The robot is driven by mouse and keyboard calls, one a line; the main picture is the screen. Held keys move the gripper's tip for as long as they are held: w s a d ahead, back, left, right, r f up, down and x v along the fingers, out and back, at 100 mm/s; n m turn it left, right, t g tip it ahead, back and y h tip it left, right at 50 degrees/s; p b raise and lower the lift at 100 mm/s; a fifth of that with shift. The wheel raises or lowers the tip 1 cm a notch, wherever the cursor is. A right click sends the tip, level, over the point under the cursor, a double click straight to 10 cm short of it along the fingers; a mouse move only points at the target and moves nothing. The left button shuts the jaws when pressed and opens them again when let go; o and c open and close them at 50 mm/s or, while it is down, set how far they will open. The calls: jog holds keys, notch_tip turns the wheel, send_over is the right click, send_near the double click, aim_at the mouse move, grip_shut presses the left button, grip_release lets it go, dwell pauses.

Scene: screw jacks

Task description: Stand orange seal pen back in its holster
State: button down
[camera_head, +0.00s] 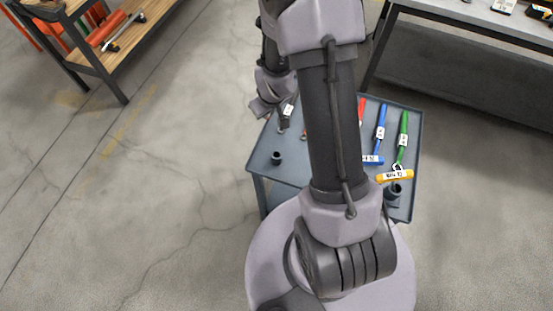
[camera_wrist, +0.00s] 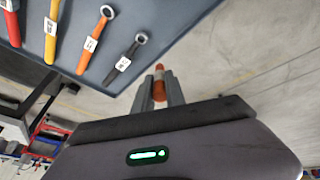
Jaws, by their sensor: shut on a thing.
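In the wrist view, my gripper (camera_wrist: 160,88) is shut on the orange seal pen (camera_wrist: 159,84), whose orange body and greyish tip show between the fingers. The pen is clear of the cart top there. In the head view my gripper (camera_head: 264,106) is at the left edge of the blue-grey cart (camera_head: 262,172); the held pen cannot be made out. A small dark cup-shaped holster (camera_head: 277,158) stands empty-looking on the cart's left part. Another dark cup (camera_head: 393,191) stands at the right. I cannot tell which one belongs to the orange pen.
Labelled tools lie on the cart, including a blue one (camera_head: 381,121), a green one (camera_head: 403,130) and a dark one (camera_wrist: 126,58). A yellow-orange labelled piece (camera_head: 395,176) lies near the right cup. My arm hides the cart's middle. A wooden shelf (camera_head: 110,60) stands left.

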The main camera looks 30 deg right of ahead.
jog(key=s+a+r+g+y, duration=0.1)
jog(key=s+r+g, duration=0.1)
jog(key=s, duration=0.2)
jog(key=s+a+r+g, duration=0.1)
jog(key=s+a+g, duration=0.1)
jog(key=s, duration=0.3)
jog(key=shift+n, duration=0.3)
notch_tip(320, 180, down, 10)
jog(key=b, duration=0.3)
jog(key=shift+d+r, duration=0.15)
jog(key=c, duration=1.8)
grip_release()
jog(key=o, duration=0.4)
